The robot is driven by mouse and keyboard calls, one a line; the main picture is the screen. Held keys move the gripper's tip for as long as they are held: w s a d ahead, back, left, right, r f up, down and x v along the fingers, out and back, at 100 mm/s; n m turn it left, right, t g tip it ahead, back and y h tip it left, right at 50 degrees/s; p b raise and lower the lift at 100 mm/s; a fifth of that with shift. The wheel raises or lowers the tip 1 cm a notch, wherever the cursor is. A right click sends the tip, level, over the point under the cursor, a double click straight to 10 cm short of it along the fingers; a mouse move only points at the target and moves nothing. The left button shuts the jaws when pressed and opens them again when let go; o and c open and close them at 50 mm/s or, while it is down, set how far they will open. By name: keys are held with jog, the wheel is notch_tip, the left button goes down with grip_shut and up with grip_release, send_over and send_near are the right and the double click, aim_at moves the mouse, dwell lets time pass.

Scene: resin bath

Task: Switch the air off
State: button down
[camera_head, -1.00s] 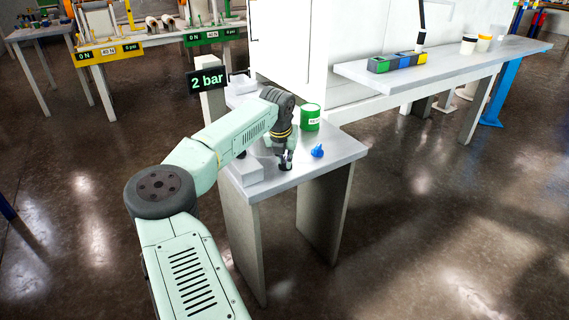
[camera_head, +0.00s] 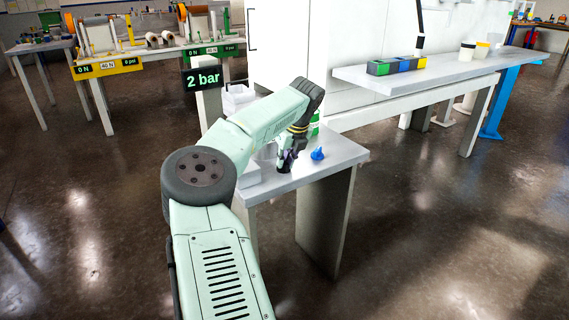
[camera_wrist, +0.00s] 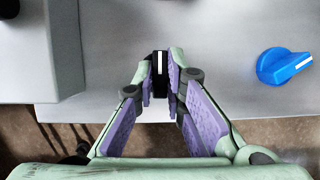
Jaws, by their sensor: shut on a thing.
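My gripper (camera_wrist: 161,84) is shut on a black knob (camera_wrist: 160,58) with a white line on top, in the wrist view. The purple-padded fingers stand on either side of it, and the line points away from my wrist. In the head view my gripper (camera_head: 286,161) is low over the small grey table, and the knob is hard to make out there. A blue knob (camera_wrist: 285,65) with a white line sits to the right, apart from my fingers; it also shows in the head view (camera_head: 317,154). A black display (camera_head: 203,79) reads "2 bar".
The grey tabletop (camera_head: 338,156) is clear right of the blue knob. A green can (camera_head: 315,125) stands behind my wrist, partly hidden. A grey block (camera_wrist: 22,60) is at the left. A longer bench (camera_head: 455,65) stands at the back right.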

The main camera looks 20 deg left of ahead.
dwell(0.4)
jog(key=c, duration=1.7)
grip_release()
jog(key=shift+o, duration=0.2)
jog(key=v, duration=1.2)
jog(key=shift+w, duration=0.1)
